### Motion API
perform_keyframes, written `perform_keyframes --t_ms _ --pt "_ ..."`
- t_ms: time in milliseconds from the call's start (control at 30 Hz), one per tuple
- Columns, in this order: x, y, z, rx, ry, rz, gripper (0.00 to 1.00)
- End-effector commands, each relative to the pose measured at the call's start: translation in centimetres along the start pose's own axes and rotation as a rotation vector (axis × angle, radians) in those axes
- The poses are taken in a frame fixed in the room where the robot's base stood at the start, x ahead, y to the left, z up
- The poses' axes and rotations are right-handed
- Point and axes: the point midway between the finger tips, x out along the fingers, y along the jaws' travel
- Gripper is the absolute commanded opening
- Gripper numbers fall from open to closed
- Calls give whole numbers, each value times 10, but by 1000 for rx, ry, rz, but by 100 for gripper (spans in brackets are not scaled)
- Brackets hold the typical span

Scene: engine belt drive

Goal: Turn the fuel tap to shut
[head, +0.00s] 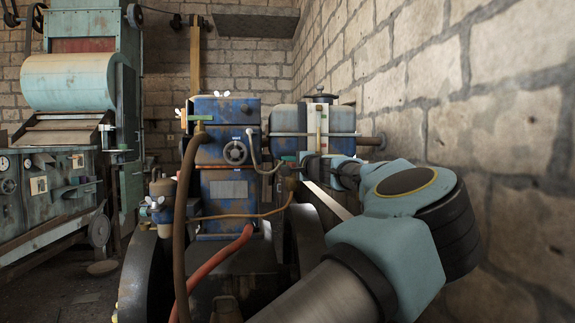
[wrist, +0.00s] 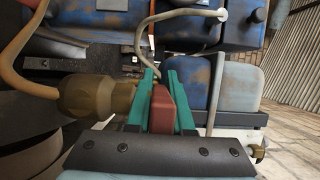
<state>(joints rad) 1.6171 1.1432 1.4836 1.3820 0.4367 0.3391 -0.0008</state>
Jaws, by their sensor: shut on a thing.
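The fuel tap shows in the wrist view as a brass body (wrist: 97,97) with a red lever (wrist: 162,108). My gripper (wrist: 164,92) has its two teal fingers on either side of the red lever, shut on it. The brass body lies just left of the fingers. In the head view my gripper (head: 290,158) reaches in from the right beside the blue engine (head: 228,142), and the tap's brass body (head: 291,183) shows below it. The lever is hidden in the head view, and I cannot tell its angle there.
A grey pipe (wrist: 145,38) and a brown hose (wrist: 18,78) run close to the tap. A fuel tank (head: 330,119) stands above my gripper. A red hose (head: 215,268) crosses in front of the engine. A stone wall (head: 500,75) stands close on the right.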

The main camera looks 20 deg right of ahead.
Motion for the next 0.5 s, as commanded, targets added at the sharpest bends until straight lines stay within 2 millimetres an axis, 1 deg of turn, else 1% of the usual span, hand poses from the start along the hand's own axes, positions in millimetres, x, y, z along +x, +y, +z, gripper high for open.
perform_keyframes --t_ms 33,100,500 --pt "0 0 0 0 0 0 8" --pt "0 0 0 0 0 0 0" --pt "0 1 0 0 0 1 0"
